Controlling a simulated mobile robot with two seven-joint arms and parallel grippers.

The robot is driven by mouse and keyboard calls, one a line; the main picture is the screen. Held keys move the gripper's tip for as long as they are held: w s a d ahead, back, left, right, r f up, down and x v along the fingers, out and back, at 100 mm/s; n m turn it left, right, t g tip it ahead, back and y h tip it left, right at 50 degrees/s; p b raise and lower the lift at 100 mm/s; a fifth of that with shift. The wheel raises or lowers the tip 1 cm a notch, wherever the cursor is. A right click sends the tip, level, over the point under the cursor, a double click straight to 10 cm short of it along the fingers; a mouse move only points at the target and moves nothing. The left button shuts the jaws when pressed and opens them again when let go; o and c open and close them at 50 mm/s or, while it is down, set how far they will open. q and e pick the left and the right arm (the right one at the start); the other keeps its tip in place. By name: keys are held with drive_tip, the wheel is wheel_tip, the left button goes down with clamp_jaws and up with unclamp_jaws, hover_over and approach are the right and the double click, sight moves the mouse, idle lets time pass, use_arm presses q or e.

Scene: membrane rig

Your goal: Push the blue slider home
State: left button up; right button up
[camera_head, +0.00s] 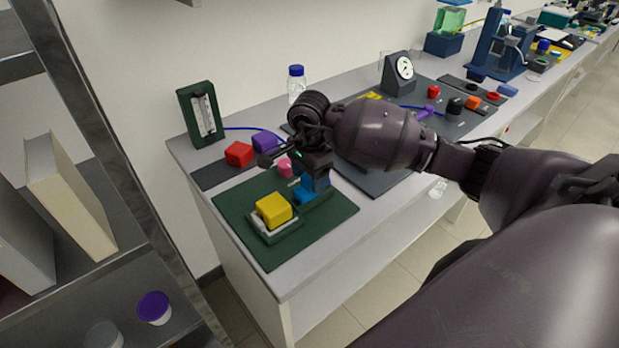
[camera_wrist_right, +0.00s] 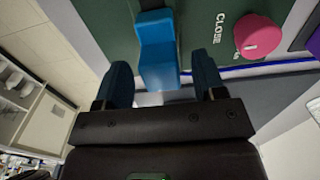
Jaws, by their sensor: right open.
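The blue slider (camera_head: 306,194) is on the green board (camera_head: 338,222) near the bench's front left corner, partly hidden under my right gripper. In the right wrist view, the blue slider (camera_wrist_right: 157,52) stands between my two fingertips, with a visible gap on each side. My right gripper (camera_wrist_right: 163,75) is open around it, and in the head view my right gripper (camera_head: 308,182) comes down from above. Whether the slider sits against its stop is hidden. My left gripper is not in view.
On the green board are a yellow block (camera_head: 273,209) in a pale holder and a pink knob (camera_head: 285,167), which is beside the word CLOSE in the wrist view. A red block (camera_head: 239,154), a purple block (camera_head: 266,142) and a green gauge (camera_head: 201,113) stand behind. The board's front right is clear.

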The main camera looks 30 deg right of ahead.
drive_tip(key=shift+f, duration=0.65)
drive_tip(key=shift+c, duration=0.5)
